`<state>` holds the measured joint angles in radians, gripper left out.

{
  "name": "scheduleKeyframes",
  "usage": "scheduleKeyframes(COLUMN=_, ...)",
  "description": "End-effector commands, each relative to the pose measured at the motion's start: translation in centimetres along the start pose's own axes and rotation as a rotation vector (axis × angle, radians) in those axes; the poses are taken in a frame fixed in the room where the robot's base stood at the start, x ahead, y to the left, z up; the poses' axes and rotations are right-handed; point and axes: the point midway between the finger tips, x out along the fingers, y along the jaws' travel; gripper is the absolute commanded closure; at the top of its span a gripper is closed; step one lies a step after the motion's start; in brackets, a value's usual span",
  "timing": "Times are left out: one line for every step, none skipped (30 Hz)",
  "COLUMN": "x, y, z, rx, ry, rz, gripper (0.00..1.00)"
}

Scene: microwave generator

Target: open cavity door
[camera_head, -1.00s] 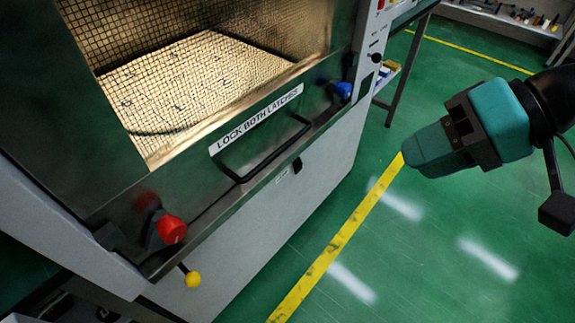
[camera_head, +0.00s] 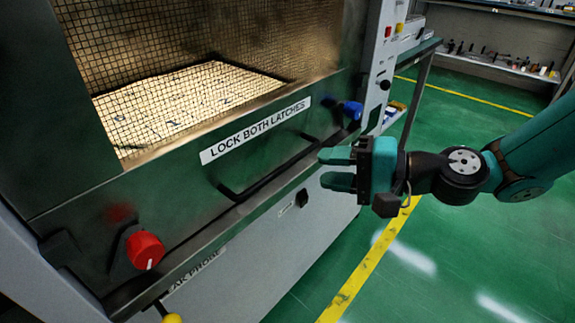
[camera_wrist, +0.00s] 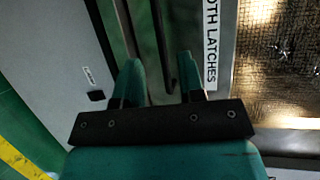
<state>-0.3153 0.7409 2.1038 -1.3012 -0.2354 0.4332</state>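The cavity door (camera_head: 160,190) is a dark metal panel with a mesh window and a "LOCK BOTH LATCHES" label; it looks shut. Its black bar handle (camera_head: 262,178) runs along below the label. A red latch knob (camera_head: 145,250) is at the door's lower left and a blue latch knob (camera_head: 352,110) at its right. My teal gripper (camera_head: 329,168) is open and empty, in front of the handle's right end. In the wrist view my fingers (camera_wrist: 162,75) are apart, facing the door beside the label; a dark bar shows between them. I cannot tell its distance.
A yellow ball knob (camera_head: 172,318) is at the bottom edge below the red latch. The control column (camera_head: 385,60) with small buttons stands right of the door. Green floor with a yellow line (camera_head: 365,275) is clear at right; a shelf (camera_head: 500,70) stands behind.

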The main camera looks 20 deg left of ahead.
Motion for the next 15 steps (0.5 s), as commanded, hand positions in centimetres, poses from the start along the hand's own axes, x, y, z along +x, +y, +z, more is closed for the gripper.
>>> scheduleKeyframes(x=1.3, y=0.0, z=0.1, rx=-0.002, ry=-0.006, rz=0.0, gripper=0.64)
scheduleKeyframes(x=2.0, y=0.0, z=0.1, rx=-0.003, ry=-0.006, rz=0.0, gripper=0.64)
scheduleKeyframes(x=2.9, y=0.0, z=0.1, rx=-0.002, ry=-0.005, rz=0.0, gripper=0.64)
scheduleKeyframes(x=3.5, y=0.0, z=0.1, rx=-0.003, ry=-0.005, rz=0.0, gripper=0.64)
scheduleKeyframes(x=4.0, y=0.0, z=0.1, rx=-0.002, ry=-0.005, rz=0.0, gripper=0.64)
scheduleKeyframes(x=4.8, y=0.0, z=0.1, rx=-0.003, ry=-0.005, rz=0.001, gripper=0.64)
scheduleKeyframes(x=5.3, y=0.0, z=0.1, rx=-0.002, ry=-0.004, rz=0.0, gripper=0.64)
scheduleKeyframes(x=5.7, y=0.0, z=0.1, rx=-0.002, ry=-0.005, rz=0.0, gripper=0.64)
scheduleKeyframes(x=6.3, y=0.0, z=0.1, rx=-0.002, ry=-0.004, rz=0.001, gripper=0.64)
scheduleKeyframes(x=6.6, y=0.0, z=0.1, rx=-0.002, ry=-0.002, rz=0.001, gripper=0.64)
scheduleKeyframes(x=6.9, y=0.0, z=0.0, rx=-0.002, ry=-0.002, rz=0.001, gripper=0.64)
scheduleKeyframes(x=7.3, y=0.0, z=0.1, rx=-0.001, ry=-0.003, rz=0.001, gripper=0.64)
scheduleKeyframes(x=7.5, y=0.0, z=0.1, rx=-0.001, ry=-0.002, rz=0.001, gripper=0.64)
scheduleKeyframes(x=7.6, y=0.0, z=0.1, rx=-0.001, ry=-0.002, rz=0.001, gripper=0.64)
scheduleKeyframes(x=7.8, y=0.0, z=0.0, rx=0.0, ry=-0.002, rz=0.001, gripper=0.64)
